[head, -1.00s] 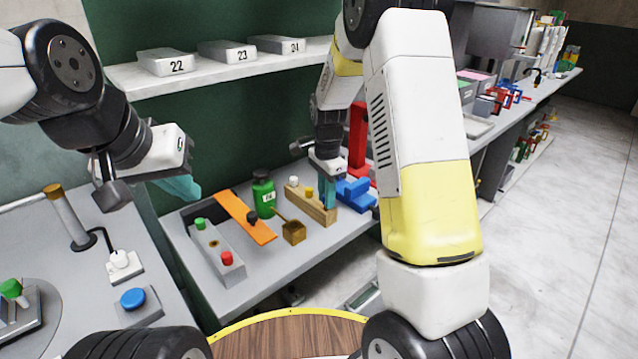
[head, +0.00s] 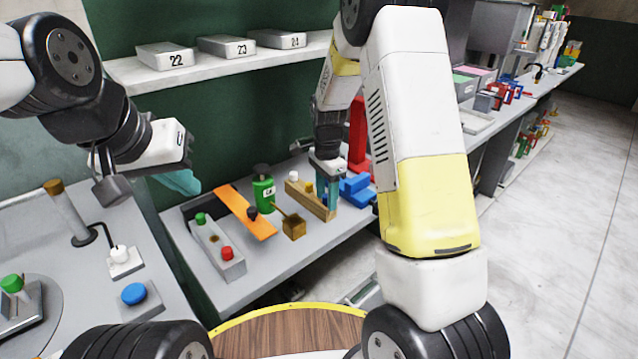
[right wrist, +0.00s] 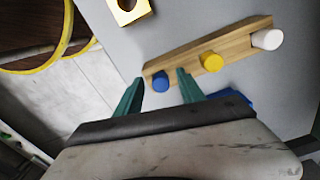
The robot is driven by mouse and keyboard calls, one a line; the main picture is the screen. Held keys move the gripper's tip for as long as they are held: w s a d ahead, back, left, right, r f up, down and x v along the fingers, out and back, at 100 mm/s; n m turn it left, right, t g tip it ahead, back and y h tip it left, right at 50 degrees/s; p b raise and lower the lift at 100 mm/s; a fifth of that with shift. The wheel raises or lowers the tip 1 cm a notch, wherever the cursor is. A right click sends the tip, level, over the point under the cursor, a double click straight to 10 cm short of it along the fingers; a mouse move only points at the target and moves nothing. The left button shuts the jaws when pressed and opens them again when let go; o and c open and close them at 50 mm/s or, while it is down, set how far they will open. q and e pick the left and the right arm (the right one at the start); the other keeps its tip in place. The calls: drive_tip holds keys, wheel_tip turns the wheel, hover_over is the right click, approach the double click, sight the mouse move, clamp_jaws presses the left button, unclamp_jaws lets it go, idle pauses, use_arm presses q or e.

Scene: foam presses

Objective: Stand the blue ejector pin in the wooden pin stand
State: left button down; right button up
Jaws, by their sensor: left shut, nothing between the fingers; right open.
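The wooden pin stand (head: 318,206) lies on the grey bench and holds a white pin (right wrist: 267,39) and a yellow pin (right wrist: 210,62). In the right wrist view the blue ejector pin (right wrist: 160,82) stands at the near end of the wooden stand (right wrist: 187,52), in line with the other two. Only its blue head shows clearly, so its depth is hidden. My right gripper (right wrist: 158,88) is open, its teal fingers on either side of the blue pin with gaps. My left gripper (head: 182,182) is shut and empty, left of the bench, far from the stand.
Beside the stand are a brass-coloured block (head: 293,229), a green bottle (head: 263,193), an orange strip (head: 245,212) and a grey block with green and red pins (head: 217,250). Blue blocks (head: 357,188) and a red upright (head: 358,135) stand close right of my right gripper.

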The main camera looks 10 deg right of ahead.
sight(326, 195)
wheel_tip(326, 195, up, 7)
drive_tip(key=shift+r, duration=0.4)
drive_tip(key=shift+r, duration=0.2)
drive_tip(key=s+r+n+t, duration=0.2)
drive_tip(key=s+r+n, duration=0.2)
drive_tip(key=s, duration=0.4)
drive_tip(key=s+d+r+n+t+y, duration=0.1)
drive_tip(key=s+r+n+t, duration=0.1)
drive_tip(key=s+r+n, duration=0.3)
drive_tip(key=s+d+r+n+t+y, duration=0.1)
drive_tip(key=s+r+n, duration=0.4)
drive_tip(key=s, duration=0.7)
drive_tip(key=shift+d+r+t, duration=0.25)
drive_tip(key=shift+r+t, duration=0.35)
drive_tip(key=shift+r, duration=0.05)
